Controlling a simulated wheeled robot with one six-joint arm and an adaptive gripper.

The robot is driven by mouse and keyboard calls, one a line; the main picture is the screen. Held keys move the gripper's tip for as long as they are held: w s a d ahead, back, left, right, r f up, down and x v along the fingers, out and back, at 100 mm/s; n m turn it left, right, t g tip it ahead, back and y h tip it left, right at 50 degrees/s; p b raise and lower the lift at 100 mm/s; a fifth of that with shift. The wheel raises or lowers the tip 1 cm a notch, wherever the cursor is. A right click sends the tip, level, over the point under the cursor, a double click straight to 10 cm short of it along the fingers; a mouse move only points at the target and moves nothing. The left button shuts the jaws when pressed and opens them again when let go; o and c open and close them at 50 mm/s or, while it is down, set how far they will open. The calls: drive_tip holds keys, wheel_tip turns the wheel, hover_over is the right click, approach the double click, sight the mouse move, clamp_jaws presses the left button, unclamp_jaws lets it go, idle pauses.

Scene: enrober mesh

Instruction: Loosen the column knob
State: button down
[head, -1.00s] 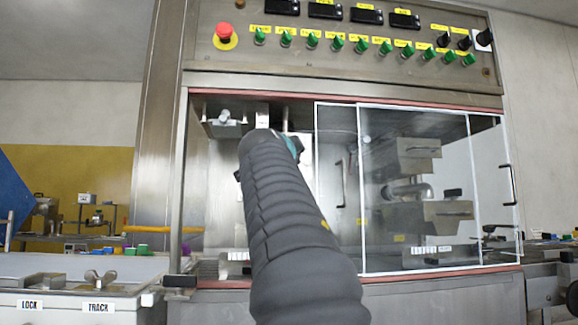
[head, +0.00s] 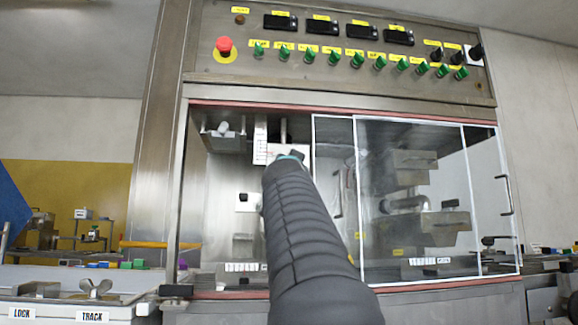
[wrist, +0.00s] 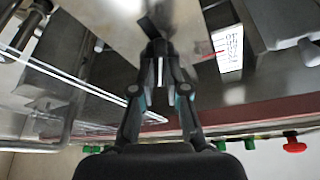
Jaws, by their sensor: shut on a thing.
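My arm reaches up into the open left part of the machine's cabinet in the head view and hides most of my gripper there. In the wrist view my gripper (wrist: 158,48) has its two fingers drawn together at the tips. A small black part, which looks like the column knob (wrist: 149,27), sits at the fingertips, and they are shut on it.
A white scale plate (head: 261,140) hangs beside the column. Sliding clear doors (head: 410,200) with white edges stand right of my arm. A metal bracket (head: 224,132) is at upper left. The control panel (head: 330,65) with a red stop button (head: 225,46) is above.

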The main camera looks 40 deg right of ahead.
drive_tip(key=n+t+y+p, duration=0.1)
drive_tip(key=n+p, duration=0.1)
drive_tip(key=p, duration=0.1)
drive_tip(key=n+t+y+p, duration=0.1)
drive_tip(key=n+p, duration=0.4)
drive_tip(key=p, duration=0.2)
drive_tip(key=shift+s+d+r+t+y, duration=0.15)
drive_tip(key=shift+t+y, duration=0.25)
drive_tip(key=shift+f+n, duration=0.25)
drive_tip(key=shift+n, duration=0.15)
drive_tip(key=c, duration=1.2)
unclamp_jaws()
drive_tip(key=v, duration=0.7)
drive_tip(key=shift+s, duration=0.2)
drive_tip(key=shift+w+f, duration=0.1)
